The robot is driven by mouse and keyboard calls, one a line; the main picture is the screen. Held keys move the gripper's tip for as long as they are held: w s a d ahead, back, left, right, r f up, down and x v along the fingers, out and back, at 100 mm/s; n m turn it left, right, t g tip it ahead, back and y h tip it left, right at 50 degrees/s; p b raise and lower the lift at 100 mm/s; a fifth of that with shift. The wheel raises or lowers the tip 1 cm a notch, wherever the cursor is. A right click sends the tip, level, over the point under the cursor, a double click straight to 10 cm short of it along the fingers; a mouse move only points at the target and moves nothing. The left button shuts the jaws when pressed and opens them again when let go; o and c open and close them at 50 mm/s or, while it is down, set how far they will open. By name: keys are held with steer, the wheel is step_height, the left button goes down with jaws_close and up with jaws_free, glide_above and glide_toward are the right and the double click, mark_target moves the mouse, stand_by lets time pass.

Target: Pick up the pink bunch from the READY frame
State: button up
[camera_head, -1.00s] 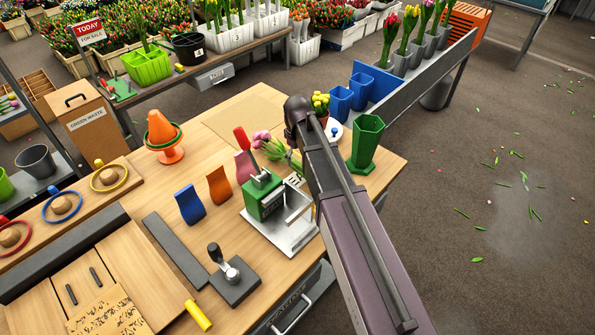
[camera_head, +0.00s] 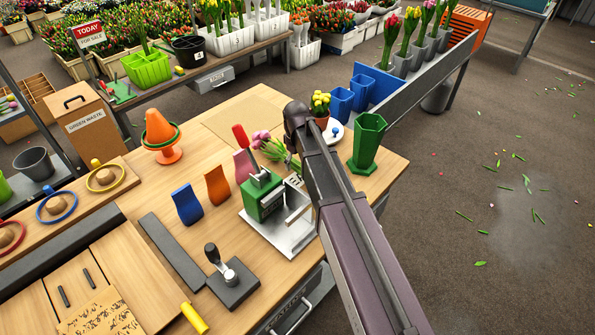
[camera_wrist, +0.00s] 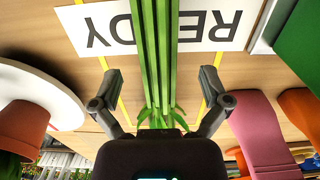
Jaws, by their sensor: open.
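The pink bunch (camera_head: 268,143) lies on the wooden table behind the green tool, its pink heads to the left and its stems running toward my arm. In the wrist view its green stems (camera_wrist: 157,50) pass between the two fingers of my gripper (camera_wrist: 160,88). The fingers are open, with a gap on either side of the stems. The white READY label (camera_wrist: 215,30) shows upside down under the stems, with thin yellow lines of the frame (camera_wrist: 125,108) near it. The flower heads are out of the wrist view, and my arm hides part of the stems in the head view.
A green tool with a red handle (camera_head: 262,195) stands close in front of the bunch. A potted yellow bunch (camera_head: 320,108), a white plate (camera_head: 342,141) and a green vase (camera_head: 367,145) stand beside my arm. Pink (camera_head: 243,166), orange (camera_head: 217,185) and blue (camera_head: 187,204) pieces stand to the left.

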mark_target(297, 162)
steer(key=shift+f+b, duration=1.05)
steer(key=shift+f, duration=0.3)
jaws_close()
steer(key=shift+r, duration=0.2)
step_height(297, 162, up, 10)
steer(key=p, duration=1)
steer(key=shift+f, duration=0.15)
stand_by(0.4)
